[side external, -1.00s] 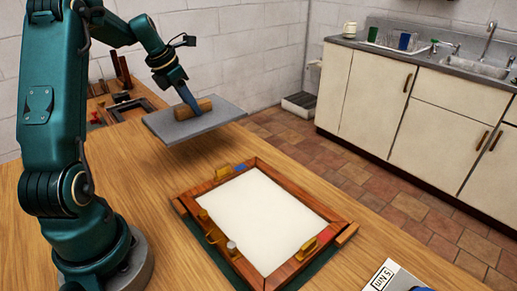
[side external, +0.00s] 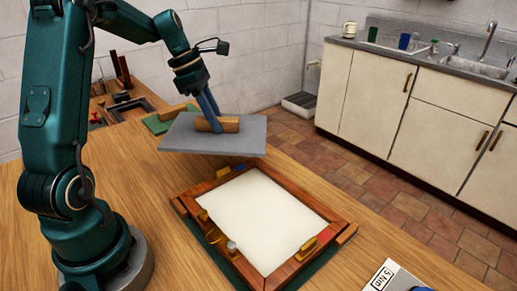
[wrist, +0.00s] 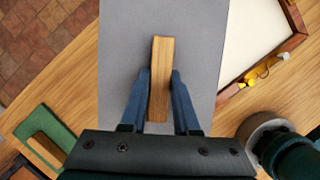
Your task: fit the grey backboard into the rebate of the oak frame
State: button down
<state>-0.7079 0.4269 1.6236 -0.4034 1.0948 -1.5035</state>
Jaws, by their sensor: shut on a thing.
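The grey backboard (side external: 195,142) is a flat panel with a wooden block handle (side external: 230,125) on its upper face. My gripper (side external: 214,122) is shut on that handle and holds the board in the air behind the frame. In the wrist view the blue fingers (wrist: 160,95) stand on both sides of the handle, with the board (wrist: 205,50) beneath. The oak frame (side external: 290,272) lies on the table, reddish brown, with a white panel (side external: 262,215) showing inside it. Several brass-coloured pieces (side external: 308,250) sit along its edges. A corner of the frame shows in the wrist view (wrist: 288,50).
A green mat (side external: 158,124) with a wooden piece on it lies behind the board. Dark frames and tools (side external: 130,106) stand at the far left of the table (side external: 130,172). A card marked "5 Nm" (side external: 383,276) lies at front right.

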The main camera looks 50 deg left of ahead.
jog(key=s+d+m+g+h, duration=0.1)
jog(key=d+m, duration=0.8)
jog(key=d, duration=0.9)
jog(key=shift+s+d+f+g+h, duration=0.2)
jog(key=shift+s+f+g+h, duration=0.15)
jog(key=shift+s+g, duration=0.6)
jog(key=shift+f, duration=0.1)
send_over(263, 217)
jog(key=a, duration=0.2)
jog(key=shift+w+d+f, duration=0.1)
jog(key=shift+d+f, duration=0.05)
jog(key=shift+f, duration=3)
jog(key=shift+f, duration=0.8)
jog(key=c, duration=0.6)
grip_release()
